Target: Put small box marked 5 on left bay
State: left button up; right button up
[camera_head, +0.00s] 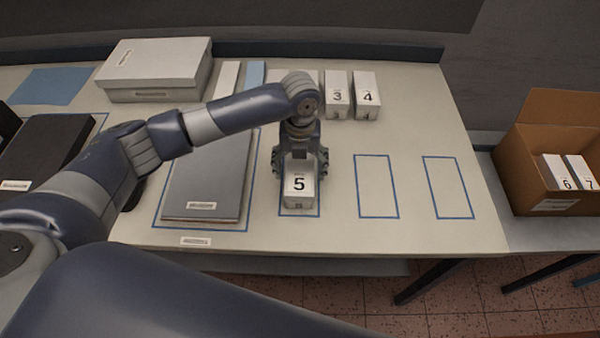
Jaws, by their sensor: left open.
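The small white box marked 5 (298,186) stands on the table inside the leftmost of three small blue-outlined bays (318,213). My left gripper (299,165) is over its far part, with a finger on each side of the box. The gripper is open, and I cannot tell whether the fingers touch the box. The middle bay (377,187) and the right bay (447,188) are empty. My right gripper is not in view.
Boxes marked 3 (337,97) and 4 (367,96) stand at the back. A grey flat box (207,177) lies in a larger outline at left. A white shoe box (158,68) is behind it. A carton (530,150) at right holds boxes 6 and 7.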

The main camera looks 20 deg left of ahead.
aim_at(301, 167)
pick_arm(q)
notch_tip(301, 167, up, 10)
jog(key=shift+f+b, duration=0.25)
jog(key=shift+b, duration=0.6)
jog(key=shift+d, duration=0.15)
